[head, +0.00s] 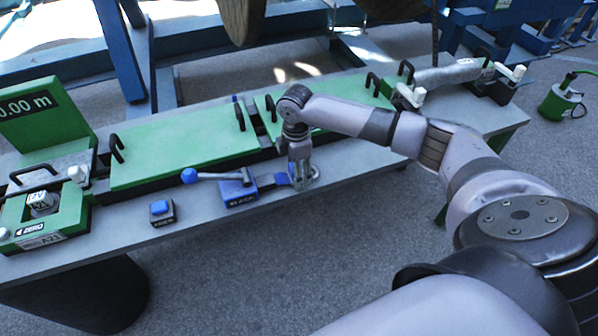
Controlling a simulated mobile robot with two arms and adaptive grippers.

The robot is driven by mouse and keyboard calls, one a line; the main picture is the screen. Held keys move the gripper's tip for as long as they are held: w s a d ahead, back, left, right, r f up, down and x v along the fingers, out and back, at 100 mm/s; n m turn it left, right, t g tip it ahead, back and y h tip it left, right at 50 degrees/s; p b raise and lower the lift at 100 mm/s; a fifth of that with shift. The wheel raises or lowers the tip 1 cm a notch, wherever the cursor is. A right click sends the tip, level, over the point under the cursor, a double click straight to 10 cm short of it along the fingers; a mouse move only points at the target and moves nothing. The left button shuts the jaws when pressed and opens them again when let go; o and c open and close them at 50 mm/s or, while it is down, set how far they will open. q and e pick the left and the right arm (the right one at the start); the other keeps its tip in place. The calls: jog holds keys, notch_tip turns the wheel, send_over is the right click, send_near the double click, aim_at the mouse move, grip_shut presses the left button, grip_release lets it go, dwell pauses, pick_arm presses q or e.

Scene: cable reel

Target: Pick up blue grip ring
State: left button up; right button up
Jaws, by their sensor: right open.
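My right gripper (303,181) points down at the bench's front edge, just right of the blue lever device. Its jaws are open, but the gap between the fingers is hard to make out. A small blue part (282,179) shows just left of the fingers, partly hidden by them. I cannot tell whether it is the blue grip ring, or whether the fingers touch it. The lever device (238,190) has a blue base and a lever ending in a blue ball (190,175). My left gripper is out of view.
Green panels (185,150) with black handles lie along the grey bench (110,222). A blue button box (161,211) stands at the front edge. At left are a green display (42,115) and a green clamp unit (45,212). A metal roller (447,75) lies at far right.

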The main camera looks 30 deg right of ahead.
jog(key=shift+c, duration=0.4)
jog(key=c, duration=1.3)
